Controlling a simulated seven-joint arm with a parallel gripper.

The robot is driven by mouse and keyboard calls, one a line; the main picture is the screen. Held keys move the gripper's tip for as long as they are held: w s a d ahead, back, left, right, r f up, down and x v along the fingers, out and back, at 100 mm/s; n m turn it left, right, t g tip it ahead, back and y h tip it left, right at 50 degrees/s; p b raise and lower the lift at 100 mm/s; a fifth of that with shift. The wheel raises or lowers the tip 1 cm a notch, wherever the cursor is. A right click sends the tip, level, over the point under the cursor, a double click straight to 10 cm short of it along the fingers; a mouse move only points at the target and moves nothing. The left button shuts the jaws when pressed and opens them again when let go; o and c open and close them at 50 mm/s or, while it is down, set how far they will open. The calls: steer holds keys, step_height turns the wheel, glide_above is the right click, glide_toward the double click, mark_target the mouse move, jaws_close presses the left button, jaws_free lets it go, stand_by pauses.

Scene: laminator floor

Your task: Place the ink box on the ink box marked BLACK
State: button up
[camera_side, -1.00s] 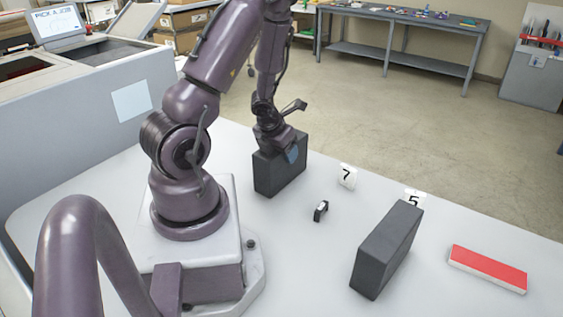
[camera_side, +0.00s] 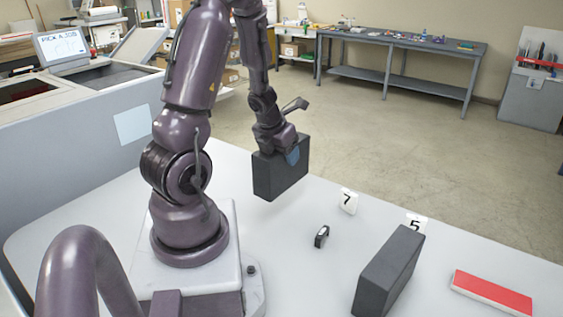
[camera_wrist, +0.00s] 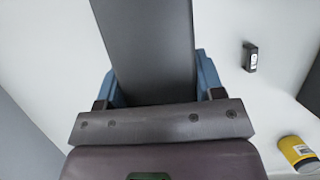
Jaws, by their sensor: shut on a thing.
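My gripper (camera_side: 290,153) is shut on a dark grey box (camera_side: 273,178) and holds it upright above the white table. In the wrist view the box (camera_wrist: 147,45) sits between the blue finger pads of my gripper (camera_wrist: 158,80). A second dark grey box (camera_side: 388,272) stands on the table at the right, near the tag 5. A small black cartridge-like piece (camera_side: 321,236) with a pale label stands between the two boxes; it also shows in the wrist view (camera_wrist: 250,57). I can read no BLACK marking on any of them.
Tag 7 (camera_side: 348,201) and tag 5 (camera_side: 415,224) stand along the table's far side. A red-topped flat block (camera_side: 491,293) lies at the right. The wrist view shows a yellow-banded cylinder (camera_wrist: 298,153). Table space between the boxes is mostly clear.

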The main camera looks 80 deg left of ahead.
steer(key=shift+r, duration=1.55)
